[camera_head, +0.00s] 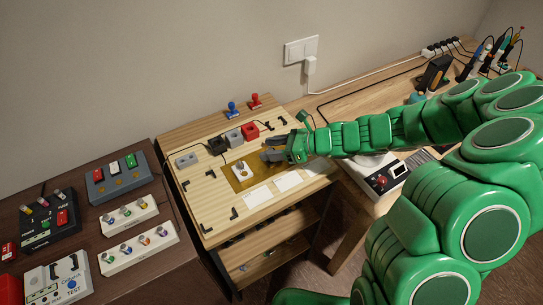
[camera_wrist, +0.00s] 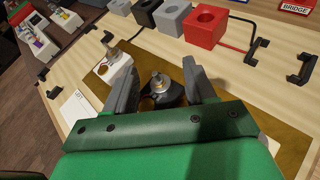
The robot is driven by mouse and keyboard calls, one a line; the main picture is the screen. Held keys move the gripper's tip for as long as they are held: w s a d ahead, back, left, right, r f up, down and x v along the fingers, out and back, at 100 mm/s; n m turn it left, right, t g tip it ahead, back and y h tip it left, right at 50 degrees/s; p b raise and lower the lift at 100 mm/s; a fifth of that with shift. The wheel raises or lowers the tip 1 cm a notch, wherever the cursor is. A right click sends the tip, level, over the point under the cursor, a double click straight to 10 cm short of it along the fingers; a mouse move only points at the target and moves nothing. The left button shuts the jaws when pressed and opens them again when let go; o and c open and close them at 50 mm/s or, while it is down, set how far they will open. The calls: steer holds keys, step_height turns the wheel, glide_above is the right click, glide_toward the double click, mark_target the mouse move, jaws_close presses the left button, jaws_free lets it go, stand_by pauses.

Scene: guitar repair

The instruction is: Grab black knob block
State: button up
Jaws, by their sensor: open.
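The black knob block (camera_wrist: 172,99), a dark block with a metal knob on top, sits on the brown mat (camera_wrist: 225,117) in the wrist view. My gripper (camera_wrist: 157,76) is open, with one finger on each side of the block. I cannot tell whether either finger touches it. In the head view my gripper (camera_head: 268,150) is low over the mat's right part, and the black knob block cannot be made out there.
A white knob block (camera_wrist: 115,68) stands just left of my gripper. Black (camera_head: 217,146), grey (camera_head: 233,137) and red (camera_head: 250,131) holed blocks stand behind. Black corner brackets (camera_wrist: 299,70) stick up on the board. White cards (camera_head: 288,181) lie in front.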

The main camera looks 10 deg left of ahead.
steer(key=shift+a+f, duration=0.1)
steer(key=shift+a, duration=0.3)
jaws_close()
